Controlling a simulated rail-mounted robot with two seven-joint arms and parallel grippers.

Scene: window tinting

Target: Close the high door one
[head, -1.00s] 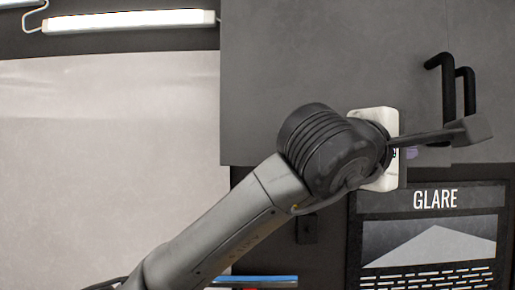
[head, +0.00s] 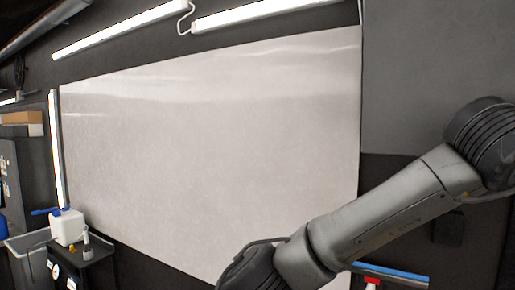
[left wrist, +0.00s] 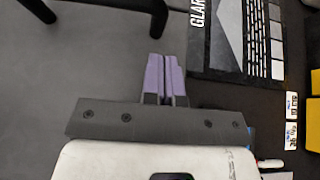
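The grey high cabinet door panel (head: 435,85) shows at the right edge of the head view, partly cut off and partly behind my left arm. I cannot tell from this angle whether it stands ajar. In the left wrist view the grey door surface (left wrist: 60,70) fills the left side, with black bar handles (left wrist: 110,5) at the top left. My left gripper (left wrist: 165,62) shows there with its purple fingers together and nothing between them. It is below and right of the handles, apart from them. In the head view only my left arm shows. My right gripper is in neither view.
A large pale board (head: 215,140) covers the middle wall, under lit tube lamps (head: 260,15). A white canister (head: 67,227) stands on a dark stand at the lower left. A black GLARE poster (left wrist: 235,40) is beside my left gripper in the wrist view.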

